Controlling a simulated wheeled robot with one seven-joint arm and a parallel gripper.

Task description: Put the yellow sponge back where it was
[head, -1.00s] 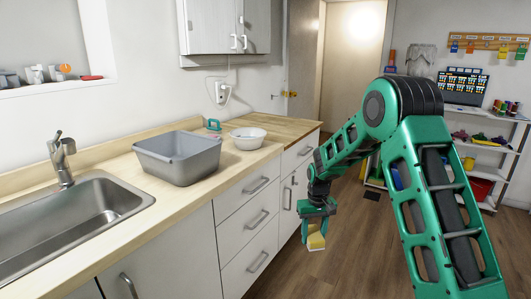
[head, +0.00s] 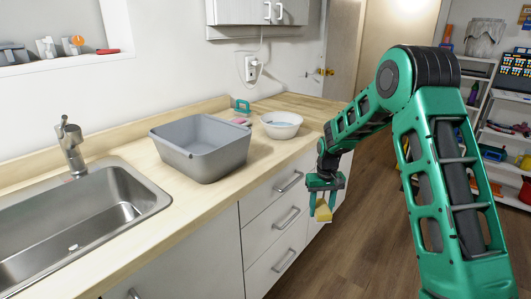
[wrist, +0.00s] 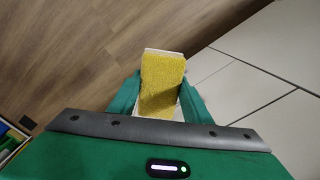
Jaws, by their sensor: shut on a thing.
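My gripper (head: 325,196) is shut on the yellow sponge (head: 323,212) and holds it in the air in front of the drawers, above the wooden floor. The sponge (wrist: 163,85) also shows in the wrist view between the two green fingers, with a pale layer along its edges. The gripper hangs lower than the counter top (head: 112,246) and to the right of its front edge.
On the counter stand a grey basin (head: 200,148) and a white bowl (head: 281,125). A green-handled thing (head: 242,107) and a pink thing (head: 240,121) lie behind them. The sink (head: 85,215) is at left. White drawers (head: 275,218) face the gripper. Shelves (head: 490,150) stand at right.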

